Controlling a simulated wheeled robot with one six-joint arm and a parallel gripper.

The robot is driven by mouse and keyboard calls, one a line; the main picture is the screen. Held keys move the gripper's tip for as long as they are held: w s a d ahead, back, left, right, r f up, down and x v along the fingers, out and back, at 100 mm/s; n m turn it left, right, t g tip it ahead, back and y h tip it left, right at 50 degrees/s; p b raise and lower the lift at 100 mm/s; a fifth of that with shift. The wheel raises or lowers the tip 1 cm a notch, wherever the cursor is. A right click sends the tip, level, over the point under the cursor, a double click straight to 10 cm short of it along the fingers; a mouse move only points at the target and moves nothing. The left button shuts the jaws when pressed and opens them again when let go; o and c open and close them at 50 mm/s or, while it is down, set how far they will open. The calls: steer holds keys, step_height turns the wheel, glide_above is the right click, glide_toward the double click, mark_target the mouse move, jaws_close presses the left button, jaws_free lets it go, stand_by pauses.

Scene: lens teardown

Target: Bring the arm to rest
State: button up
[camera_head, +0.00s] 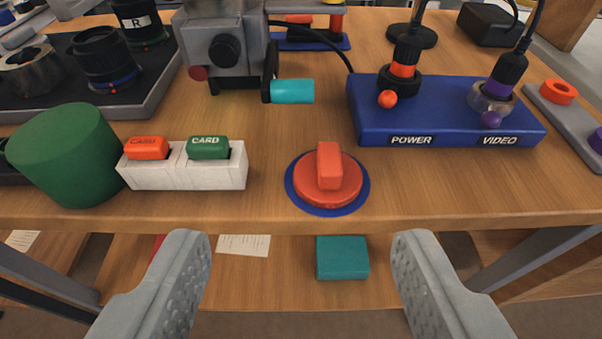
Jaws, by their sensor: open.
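My gripper (303,262) is open, with its two grey fingers wide apart at the bottom of the view. Nothing is between the fingertips that I can see held. The fingers appear in front of the wooden table's front edge. A red knob (328,180) on a blue round base lies beyond them on the table, near the front edge. The rest of my arm is not in view.
A green cylinder (66,155) and a white holder (185,172) with red and green cards stand left. A blue POWER/VIDEO panel (446,130) with plugged connectors is right. A grey device (222,45) with a cyan handle stands behind. A teal box (342,257) lies on a lower shelf.

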steer(key=s+r+t, duration=0.3)
steer(key=s+r, duration=1.6)
steer(key=shift+s+a+r+t, duration=0.2)
steer(key=shift+a+t, duration=0.1)
steer(key=shift+t, duration=0.1)
steer(key=shift+c, duration=0.5)
